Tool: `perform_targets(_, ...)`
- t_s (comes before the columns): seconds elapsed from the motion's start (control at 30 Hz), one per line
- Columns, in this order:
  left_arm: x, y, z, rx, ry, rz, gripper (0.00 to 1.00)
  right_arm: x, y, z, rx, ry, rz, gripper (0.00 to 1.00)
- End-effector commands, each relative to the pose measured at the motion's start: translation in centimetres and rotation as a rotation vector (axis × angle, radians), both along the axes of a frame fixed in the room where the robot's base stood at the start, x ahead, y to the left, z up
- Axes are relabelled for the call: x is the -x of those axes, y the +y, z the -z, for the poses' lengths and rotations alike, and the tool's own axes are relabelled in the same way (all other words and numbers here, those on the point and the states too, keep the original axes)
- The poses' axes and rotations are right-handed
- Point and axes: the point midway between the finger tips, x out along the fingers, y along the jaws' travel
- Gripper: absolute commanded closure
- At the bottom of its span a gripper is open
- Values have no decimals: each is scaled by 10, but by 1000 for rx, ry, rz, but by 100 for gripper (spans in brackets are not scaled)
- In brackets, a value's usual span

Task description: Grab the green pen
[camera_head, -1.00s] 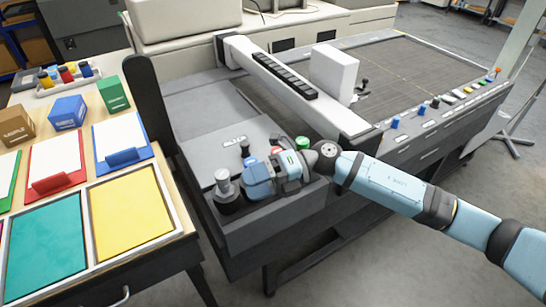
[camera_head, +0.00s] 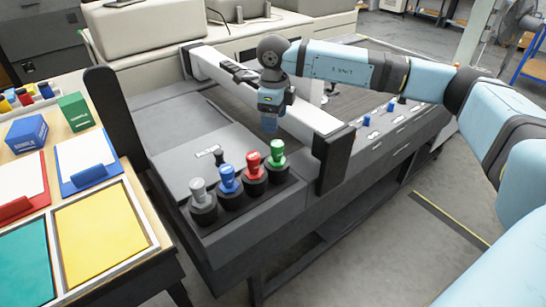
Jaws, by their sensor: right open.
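The green pen (camera_head: 277,153) stands upright in a black round holder at the right end of a row on the machine's front tray. A red pen (camera_head: 253,163), a blue pen (camera_head: 228,179) and a grey pen (camera_head: 199,191) stand to its left, each in a holder. My right gripper (camera_head: 269,125) points down above and behind the green pen, over the machine bed, apart from all the pens. It is open and nothing shows in it; its fingertips are small in view. My left gripper is not in view.
A white gantry beam (camera_head: 311,115) with a dark end block (camera_head: 333,160) crosses the machine just behind and right of the pens. Small blue knobs (camera_head: 367,120) line the machine's right front edge. A wooden table (camera_head: 143,208) with coloured trays stands at the left.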

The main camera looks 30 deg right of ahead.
Motion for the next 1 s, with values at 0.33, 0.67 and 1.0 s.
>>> perform_targets(0.33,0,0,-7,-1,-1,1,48,1,1,53,-4,0,-1,32)
perform_targets(0.67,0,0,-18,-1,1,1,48,12,2,89,-3,2,0,32)
perform_targets(1.0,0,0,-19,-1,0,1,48,11,1,109,-4,0,1,32)
